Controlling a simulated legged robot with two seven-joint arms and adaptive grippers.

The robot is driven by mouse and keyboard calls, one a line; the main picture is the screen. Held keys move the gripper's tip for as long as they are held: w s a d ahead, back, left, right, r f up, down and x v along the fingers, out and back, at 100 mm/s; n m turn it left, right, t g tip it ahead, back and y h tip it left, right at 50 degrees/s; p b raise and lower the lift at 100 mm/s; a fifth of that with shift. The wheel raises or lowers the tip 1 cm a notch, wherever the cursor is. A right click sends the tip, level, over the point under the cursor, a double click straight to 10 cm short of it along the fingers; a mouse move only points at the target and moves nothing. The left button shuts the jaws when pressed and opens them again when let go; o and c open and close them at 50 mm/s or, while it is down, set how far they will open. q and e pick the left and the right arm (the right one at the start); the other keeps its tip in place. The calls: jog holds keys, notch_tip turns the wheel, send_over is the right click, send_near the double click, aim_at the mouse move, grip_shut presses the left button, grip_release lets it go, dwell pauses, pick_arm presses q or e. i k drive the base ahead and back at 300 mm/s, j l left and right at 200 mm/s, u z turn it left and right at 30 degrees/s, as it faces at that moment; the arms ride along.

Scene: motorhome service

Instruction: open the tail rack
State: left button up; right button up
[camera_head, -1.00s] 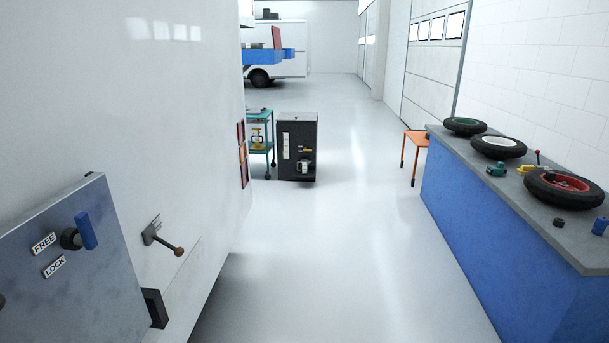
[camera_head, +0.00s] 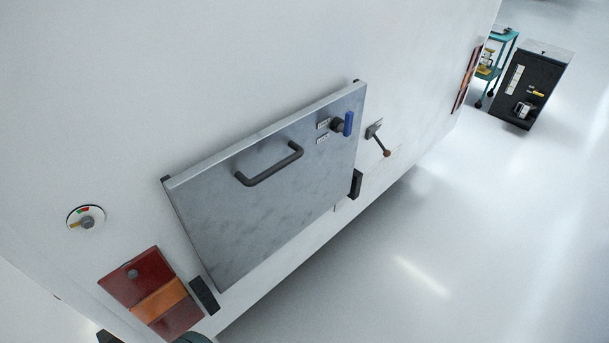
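The tail rack (camera_head: 270,205) is a grey metal panel on the white rear wall of the motorhome, seen tilted in the head view. It lies up against the wall. A dark bar handle (camera_head: 270,166) sits on its upper middle. A blue knob (camera_head: 348,123) is at its upper right, beside two small labels too small to read now. A lever with a brown ball end (camera_head: 381,143) is on the wall just right of the panel. Neither gripper can be made out; only a dark rounded shape shows at the bottom edge.
A round dial (camera_head: 86,218) and a red and orange tail light (camera_head: 153,294) are left of the panel. Black blocks (camera_head: 204,295) sit near its lower corners. A black cabinet (camera_head: 530,85) and teal cart (camera_head: 494,68) stand at the upper right. The floor at right is clear.

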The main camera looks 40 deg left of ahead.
aim_at(238, 206)
jog(key=j+u, duration=0.1)
jog(key=u, duration=0.3)
jog(key=j+u, duration=0.1)
jog(key=u, duration=0.25)
jog(key=j+u, duration=0.1)
jog(key=u, duration=0.3)
